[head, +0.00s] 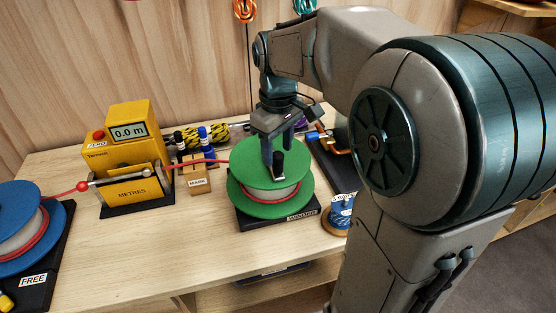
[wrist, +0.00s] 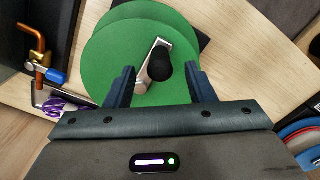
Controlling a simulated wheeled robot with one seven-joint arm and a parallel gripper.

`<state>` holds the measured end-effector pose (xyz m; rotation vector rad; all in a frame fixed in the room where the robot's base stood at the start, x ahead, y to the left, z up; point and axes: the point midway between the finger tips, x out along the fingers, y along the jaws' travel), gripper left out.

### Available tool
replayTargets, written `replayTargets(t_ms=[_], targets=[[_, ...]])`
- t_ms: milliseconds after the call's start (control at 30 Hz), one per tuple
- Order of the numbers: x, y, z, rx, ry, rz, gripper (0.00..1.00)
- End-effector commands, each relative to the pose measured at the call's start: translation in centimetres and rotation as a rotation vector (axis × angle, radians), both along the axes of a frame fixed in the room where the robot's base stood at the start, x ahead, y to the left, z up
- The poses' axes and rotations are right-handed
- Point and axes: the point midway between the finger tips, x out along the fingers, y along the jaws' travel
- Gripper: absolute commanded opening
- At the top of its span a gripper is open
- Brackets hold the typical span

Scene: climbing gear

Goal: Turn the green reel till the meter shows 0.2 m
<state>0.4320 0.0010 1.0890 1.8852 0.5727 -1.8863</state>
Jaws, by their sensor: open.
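The green reel (head: 270,198) stands on a black base labelled WINDER on the table. In the wrist view the green reel (wrist: 112,54) shows a metal crank arm with a black knob (wrist: 160,62). My gripper (head: 278,160) is over the reel, pointing down. In the wrist view my open gripper (wrist: 158,80) has one finger on each side of the knob, with a gap to each. The yellow meter (head: 133,165) reads 0.0 m on its display (head: 129,131). A red cord (head: 190,163) runs from the meter to the green reel.
A blue reel (head: 22,225) on a base labelled FREE stands at the left. Behind are a MARK block (head: 197,181), marker pens and a yellow-black rope coil (head: 204,135). The table's front is clear.

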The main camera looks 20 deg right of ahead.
Motion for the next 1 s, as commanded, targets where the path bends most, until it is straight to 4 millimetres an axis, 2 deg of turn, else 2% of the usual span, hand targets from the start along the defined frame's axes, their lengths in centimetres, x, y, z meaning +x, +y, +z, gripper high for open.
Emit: replayTargets(t_ms=[100,300,667,700,833,867,1000], targets=[[-0.1,0.0,-2.1,0.0,0.004,0.0,0.49],[0.0,0.0,-4.1,0.0,0.001,0.0,0.49],[0.0,0.0,-4.6,0.0,0.0,0.0,0.49],[0.0,0.0,-4.6,0.0,0.0,0.0,0.44],[0.0,0.0,-4.6,0.0,0.0,-0.001,0.08],[0.0,0.0,-4.6,0.0,0.0,-0.001,0.02],[0.0,0.0,-4.6,0.0,0.0,0.0,0.03]])
